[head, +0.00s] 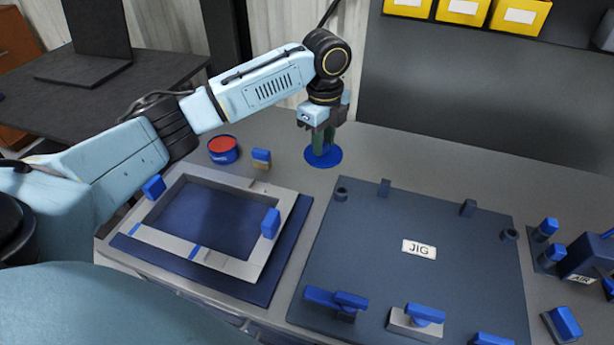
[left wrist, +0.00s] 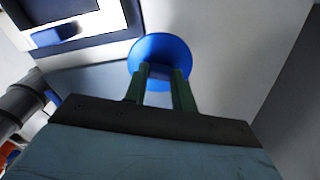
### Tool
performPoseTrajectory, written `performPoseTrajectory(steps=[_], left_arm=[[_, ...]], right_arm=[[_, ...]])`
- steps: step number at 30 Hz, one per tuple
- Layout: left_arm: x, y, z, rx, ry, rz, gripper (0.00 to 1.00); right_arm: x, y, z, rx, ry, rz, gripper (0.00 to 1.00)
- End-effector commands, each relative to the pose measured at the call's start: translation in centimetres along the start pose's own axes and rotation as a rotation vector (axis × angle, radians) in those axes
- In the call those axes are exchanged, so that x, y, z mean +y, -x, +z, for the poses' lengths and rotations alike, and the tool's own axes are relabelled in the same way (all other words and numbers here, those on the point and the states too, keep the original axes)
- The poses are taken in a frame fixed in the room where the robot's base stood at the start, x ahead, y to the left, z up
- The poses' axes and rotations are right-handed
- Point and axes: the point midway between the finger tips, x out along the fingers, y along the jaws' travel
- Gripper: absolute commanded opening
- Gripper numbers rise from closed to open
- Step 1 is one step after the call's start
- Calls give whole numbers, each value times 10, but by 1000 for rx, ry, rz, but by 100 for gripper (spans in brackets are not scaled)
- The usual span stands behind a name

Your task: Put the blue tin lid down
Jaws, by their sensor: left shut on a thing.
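The blue tin lid (head: 323,156) is a round blue disc at the back of the grey bench, below my left gripper (head: 322,148). My left gripper points down, with its green fingers shut on the lid's middle. The lid also shows in the left wrist view (left wrist: 160,50), at the tips of the two green fingers (left wrist: 160,78). I cannot tell whether the lid touches the bench. An open blue tin with red contents (head: 223,150) stands to the left of the lid. My right gripper is not in view.
A grey frame with blue clamps (head: 170,247) lies on a dark blue mat at front left. A dark plate labelled JIG (head: 380,240) with several pegs and clamps lies to the right. Yellow bins (head: 463,10) sit on a shelf at the back. Bare bench (head: 420,170) lies right of the lid.

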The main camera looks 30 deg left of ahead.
Motion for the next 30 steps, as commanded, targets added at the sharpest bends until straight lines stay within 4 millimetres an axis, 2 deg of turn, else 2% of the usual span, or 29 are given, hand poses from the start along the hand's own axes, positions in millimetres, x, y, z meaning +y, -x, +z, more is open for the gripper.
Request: performPoseTrajectory(steps=[12, 18, 25, 30], left_arm=[[-20, -19, 46, 3, -770, 12, 5], [-24, -26, 61, 8, -1050, 18, 5], [-24, -33, 68, 13, -1184, 22, 5], [-23, -59, 69, 14, -1192, 26, 5]], right_arm=[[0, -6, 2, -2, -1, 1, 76], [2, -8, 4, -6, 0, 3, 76], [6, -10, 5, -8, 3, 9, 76], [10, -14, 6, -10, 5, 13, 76]])
